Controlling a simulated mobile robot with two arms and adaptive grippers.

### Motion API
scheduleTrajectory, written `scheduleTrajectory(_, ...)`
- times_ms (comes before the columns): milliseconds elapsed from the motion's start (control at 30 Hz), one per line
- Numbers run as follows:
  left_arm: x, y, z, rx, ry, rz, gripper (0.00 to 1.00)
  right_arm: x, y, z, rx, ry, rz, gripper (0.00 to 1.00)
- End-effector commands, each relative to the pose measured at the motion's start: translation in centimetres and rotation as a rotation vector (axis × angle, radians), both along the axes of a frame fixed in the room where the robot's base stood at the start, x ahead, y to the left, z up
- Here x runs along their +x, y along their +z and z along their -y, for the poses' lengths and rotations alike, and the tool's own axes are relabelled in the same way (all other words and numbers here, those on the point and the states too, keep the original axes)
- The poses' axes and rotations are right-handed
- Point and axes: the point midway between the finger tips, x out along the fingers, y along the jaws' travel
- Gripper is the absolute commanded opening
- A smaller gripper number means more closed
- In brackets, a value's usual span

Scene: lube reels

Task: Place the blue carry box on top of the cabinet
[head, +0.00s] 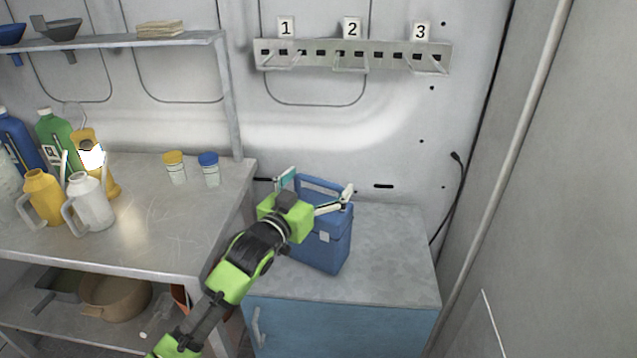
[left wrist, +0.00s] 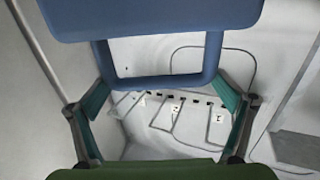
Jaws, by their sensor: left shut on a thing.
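The blue carry box (head: 325,248) is upright at the left part of the grey top of the blue cabinet (head: 395,270). From this angle I cannot tell whether its base touches the top or hangs just above it. My left gripper (head: 317,187) is at the top of the box, with its fingers on both sides of the handle, shut on it. In the left wrist view the blue handle (left wrist: 160,82) spans between the two fingers (left wrist: 160,108). The gripper and wrist hide part of the box's left side. My right gripper is not in view.
A metal workbench (head: 150,235) stands left of the cabinet, with jugs, bottles, a yellow-lidded jar (head: 174,168) and a blue-lidded jar (head: 209,169). A numbered hook rail (head: 350,56) is on the wall above. The cabinet top is clear to the right of the box.

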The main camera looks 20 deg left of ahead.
Motion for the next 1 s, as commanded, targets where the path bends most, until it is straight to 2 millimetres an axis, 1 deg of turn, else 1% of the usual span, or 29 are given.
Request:
scheduleTrajectory(433,0.0,-0.5,0.0,-0.001,-0.001,0.010,0.39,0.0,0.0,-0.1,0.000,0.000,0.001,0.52)
scheduleTrajectory(467,0.0,-0.8,0.0,0.000,0.000,0.003,1.00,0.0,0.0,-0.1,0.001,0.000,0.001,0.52)
scheduleTrajectory(700,0.0,-0.8,0.0,0.000,0.000,0.003,1.00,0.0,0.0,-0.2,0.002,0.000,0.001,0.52)
scheduleTrajectory(800,0.0,-0.4,0.0,0.000,0.000,0.005,1.00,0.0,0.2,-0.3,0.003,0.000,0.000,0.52)
scheduleTrajectory(867,-0.6,-0.6,-0.1,0.000,0.000,0.003,1.00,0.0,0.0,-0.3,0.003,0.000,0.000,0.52)
scheduleTrajectory(967,-2.0,-0.8,-0.2,0.000,0.000,0.002,1.00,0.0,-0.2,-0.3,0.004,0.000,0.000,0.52)
scheduleTrajectory(1000,-2.8,-0.8,-0.3,0.000,-0.001,0.001,1.00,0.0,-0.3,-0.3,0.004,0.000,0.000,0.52)
